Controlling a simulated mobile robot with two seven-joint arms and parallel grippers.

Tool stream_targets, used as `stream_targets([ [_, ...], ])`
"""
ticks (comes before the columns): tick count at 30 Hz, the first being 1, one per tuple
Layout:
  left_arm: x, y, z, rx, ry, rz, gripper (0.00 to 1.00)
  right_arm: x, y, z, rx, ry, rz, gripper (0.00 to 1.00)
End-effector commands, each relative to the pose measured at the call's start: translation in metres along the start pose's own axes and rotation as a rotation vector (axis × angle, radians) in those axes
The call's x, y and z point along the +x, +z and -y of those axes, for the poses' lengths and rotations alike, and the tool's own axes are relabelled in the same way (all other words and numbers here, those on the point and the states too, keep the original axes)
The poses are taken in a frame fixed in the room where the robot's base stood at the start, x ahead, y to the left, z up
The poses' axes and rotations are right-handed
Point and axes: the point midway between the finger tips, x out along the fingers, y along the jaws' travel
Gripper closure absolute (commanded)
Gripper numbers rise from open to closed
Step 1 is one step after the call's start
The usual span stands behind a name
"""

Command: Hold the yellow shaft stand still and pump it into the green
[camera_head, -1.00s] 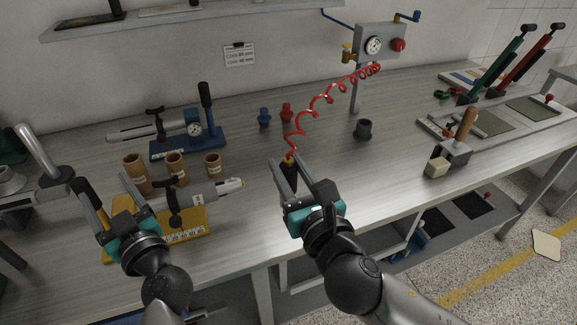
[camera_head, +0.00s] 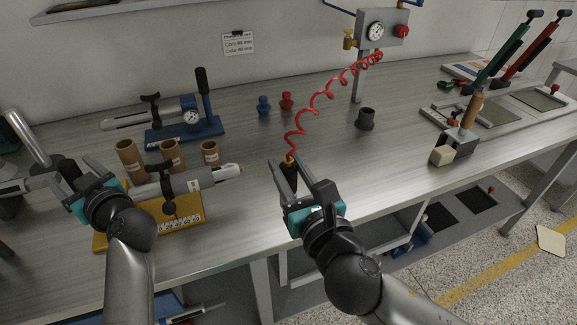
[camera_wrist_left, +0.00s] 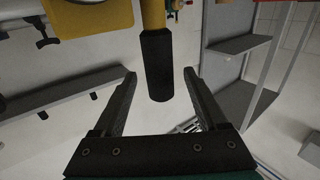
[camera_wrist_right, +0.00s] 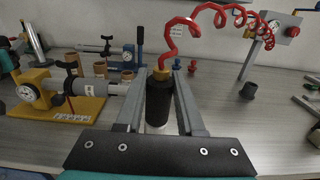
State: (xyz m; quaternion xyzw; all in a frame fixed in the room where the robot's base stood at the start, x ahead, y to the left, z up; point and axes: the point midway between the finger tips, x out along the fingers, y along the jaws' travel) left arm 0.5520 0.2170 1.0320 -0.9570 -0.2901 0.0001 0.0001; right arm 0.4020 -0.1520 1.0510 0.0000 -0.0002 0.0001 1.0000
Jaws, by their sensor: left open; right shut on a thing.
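The yellow stand (camera_head: 185,222) sits at the left front of the bench, with a grey shaft (camera_head: 205,178) lying across it. Its dial gauge (camera_wrist_right: 27,92) shows in the right wrist view; its needle and any green band are too small to read. My left gripper (camera_head: 68,180) is open at the stand's left end. In the left wrist view the stand's black lever grip (camera_wrist_left: 158,70) lies between the spread fingers, with gaps on both sides. My right gripper (camera_head: 290,172) is shut on a black nozzle (camera_wrist_right: 159,100) at the end of the red coiled hose (camera_head: 305,115).
A blue stand (camera_head: 185,132) with a similar shaft is behind, with several brown tubes (camera_head: 170,155) before it. A gauge box (camera_head: 382,25) stands at the back. A wooden-handled tool (camera_head: 470,112) is at right. The bench middle is mostly clear.

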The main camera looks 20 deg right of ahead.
Motion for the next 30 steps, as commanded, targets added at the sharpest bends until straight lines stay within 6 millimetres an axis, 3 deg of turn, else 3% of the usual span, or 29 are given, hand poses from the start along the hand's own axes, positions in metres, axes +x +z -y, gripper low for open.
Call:
stream_targets([
  [3,0.017,0.003,0.0,-0.001,-0.001,-0.003,0.25,0.0,-0.015,0.0,0.0,0.0,0.002,1.0],
  [9,0.034,0.001,0.0,0.0,-0.002,-0.002,0.25,0.0,-0.026,0.0,0.0,0.0,0.002,1.0],
  [22,0.039,-0.001,0.0,0.0,-0.001,0.0,0.25,0.0,-0.028,0.0,0.0,0.0,0.002,1.0],
  [30,0.039,0.0,0.0,0.0,-0.001,0.0,0.55,0.0,-0.028,0.0,0.0,0.0,0.002,1.0],
])
